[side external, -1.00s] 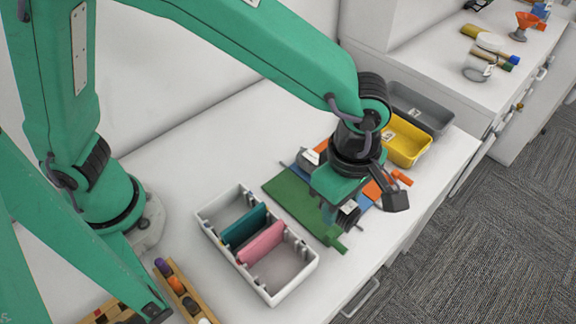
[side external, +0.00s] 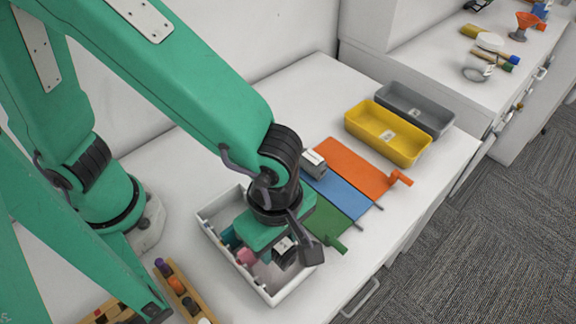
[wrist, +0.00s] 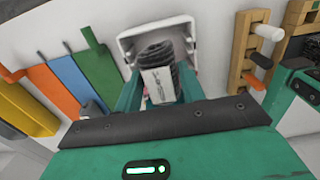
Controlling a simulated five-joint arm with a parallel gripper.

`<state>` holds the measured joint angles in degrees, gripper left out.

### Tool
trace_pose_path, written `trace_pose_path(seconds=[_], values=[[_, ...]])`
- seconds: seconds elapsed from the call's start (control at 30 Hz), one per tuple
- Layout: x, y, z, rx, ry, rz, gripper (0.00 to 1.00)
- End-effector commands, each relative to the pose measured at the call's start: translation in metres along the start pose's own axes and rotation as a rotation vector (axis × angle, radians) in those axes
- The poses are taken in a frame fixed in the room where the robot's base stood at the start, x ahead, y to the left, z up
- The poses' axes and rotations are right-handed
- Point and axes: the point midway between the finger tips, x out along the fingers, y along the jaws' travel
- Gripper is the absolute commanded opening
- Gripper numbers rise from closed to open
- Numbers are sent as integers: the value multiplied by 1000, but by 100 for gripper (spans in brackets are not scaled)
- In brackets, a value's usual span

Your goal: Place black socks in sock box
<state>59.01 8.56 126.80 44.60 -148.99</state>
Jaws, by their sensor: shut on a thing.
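The black socks (side external: 286,251), a dark ribbed bundle with a white label, are held in my gripper (side external: 272,247). The socks also show in the wrist view (wrist: 158,78), between the two green fingers of my gripper (wrist: 160,92). The white sock box (side external: 226,258) is below my gripper in the side view. Its teal divider (side external: 229,238) and pink divider (side external: 246,257) are partly hidden by my gripper. In the wrist view the box (wrist: 132,44) appears behind the socks. Whether the socks touch the box or sit inside a compartment I cannot tell.
Green (side external: 318,222), blue (side external: 340,195) and orange (side external: 352,166) flat panels lie right of the box. A small grey object (side external: 313,165) sits beside them. Yellow (side external: 386,135) and grey (side external: 415,108) bins stand beyond. A wooden rack (side external: 180,290) stands at front left.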

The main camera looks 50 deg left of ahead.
Motion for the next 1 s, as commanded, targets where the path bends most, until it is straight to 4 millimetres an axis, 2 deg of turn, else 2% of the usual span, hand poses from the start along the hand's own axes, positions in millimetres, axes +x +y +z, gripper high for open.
trace_pose_path(seconds=[0.17,0.5,0.77,1.0], values=[[9,0,0,0,3,-2,13],[42,0,0,0,2,-1,13],[46,0,0,0,1,-1,13],[65,0,0,0,3,-2,13]])
